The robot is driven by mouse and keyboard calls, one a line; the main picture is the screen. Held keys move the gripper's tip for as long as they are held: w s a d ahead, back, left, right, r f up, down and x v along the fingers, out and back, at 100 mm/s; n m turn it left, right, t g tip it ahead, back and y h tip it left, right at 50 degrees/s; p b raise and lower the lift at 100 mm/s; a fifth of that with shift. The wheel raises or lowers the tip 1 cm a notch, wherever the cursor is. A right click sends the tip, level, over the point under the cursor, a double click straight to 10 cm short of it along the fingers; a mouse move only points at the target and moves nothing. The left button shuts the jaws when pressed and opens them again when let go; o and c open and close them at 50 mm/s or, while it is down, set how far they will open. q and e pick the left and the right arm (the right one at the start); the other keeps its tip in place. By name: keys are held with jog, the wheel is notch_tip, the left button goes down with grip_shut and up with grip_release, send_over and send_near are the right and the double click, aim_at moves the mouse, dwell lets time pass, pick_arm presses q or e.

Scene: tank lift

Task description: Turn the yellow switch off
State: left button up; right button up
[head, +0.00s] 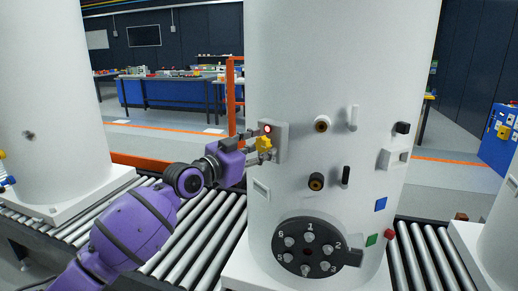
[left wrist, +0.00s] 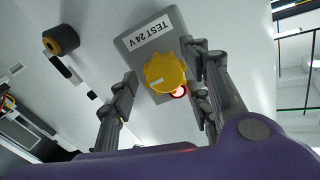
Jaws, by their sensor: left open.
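The yellow switch (head: 263,145) is a lobed knob on a grey box (head: 280,140) on the white tank (head: 340,60). In the left wrist view the yellow switch (left wrist: 164,72) shows large below the label "TEST 24 V" on the box (left wrist: 135,42). A red lamp (head: 267,129) beside the knob glows; it is partly hidden behind the knob in the left wrist view (left wrist: 179,92). My left gripper (head: 255,147) is open with its fingers on either side of the knob. Gaps show between fingers and knob in the left wrist view. My right gripper is not in view.
The tank carries black and brown knobs (head: 322,124), a numbered black dial (head: 308,246), a red button (head: 389,234) and blue and green squares. It stands on a roller conveyor (head: 200,240). Another white tank (head: 50,110) stands at left. An orange post (head: 231,95) is behind my gripper.

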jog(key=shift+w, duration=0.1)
pick_arm(q)
jog(key=shift+f, duration=0.1)
jog(key=c, duration=1)
jog(key=shift+c, duration=0.2)
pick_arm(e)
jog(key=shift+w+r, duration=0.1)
